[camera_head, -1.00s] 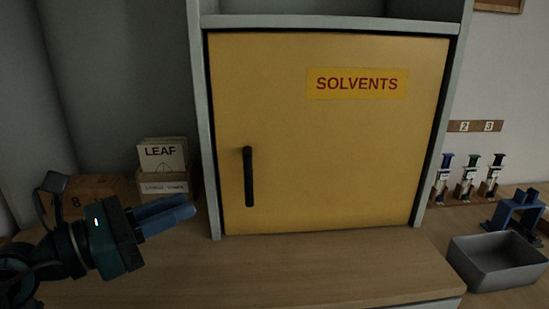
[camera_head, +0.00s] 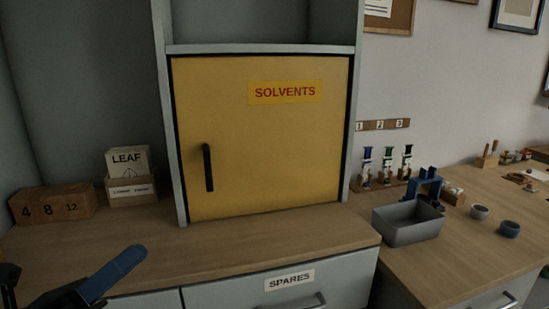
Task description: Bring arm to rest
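My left gripper (camera_head: 112,273) shows at the lower left edge of the head view, with a blue finger pointing up and right. Most of the hand and arm is cut off by the frame, and I cannot tell how far apart its fingers are. Nothing is visibly held at the fingertip. The gripper is in front of the wooden counter (camera_head: 240,235), apart from the cabinet. My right gripper is not in view.
The yellow SOLVENTS door (camera_head: 265,150) is shut, with a black handle (camera_head: 208,167). The LEAF box (camera_head: 131,190) and a numbered wooden block (camera_head: 52,205) stand left. A grey bin (camera_head: 408,223), blue stand (camera_head: 427,184) and small cups (camera_head: 509,229) are right. The counter before the door is clear.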

